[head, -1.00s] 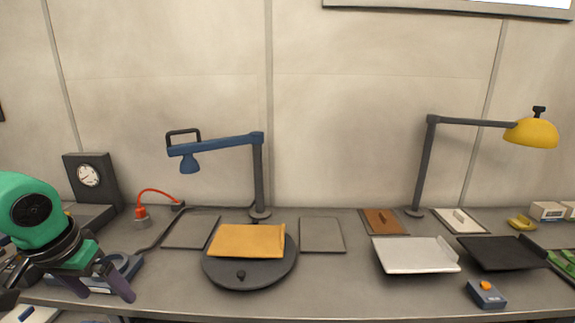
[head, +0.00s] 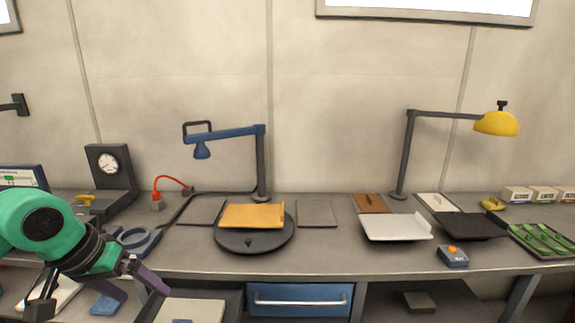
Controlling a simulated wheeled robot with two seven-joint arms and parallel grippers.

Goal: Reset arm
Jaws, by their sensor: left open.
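My left gripper (head: 128,296) is at the lower left of the head view, on the end of my green and black left arm. Its purple fingers are spread apart with nothing visible between them. It shows in front of the bench's front edge, over the lower area at left. My right gripper is not in view.
The grey bench (head: 330,262) holds a yellow tray (head: 252,215) on a dark turntable (head: 222,238), a white tray (head: 396,227), a black tray (head: 470,226), a blue lamp (head: 225,133), a yellow lamp (head: 497,124) and a dial gauge stand (head: 112,172). A blue drawer (head: 300,300) is below.

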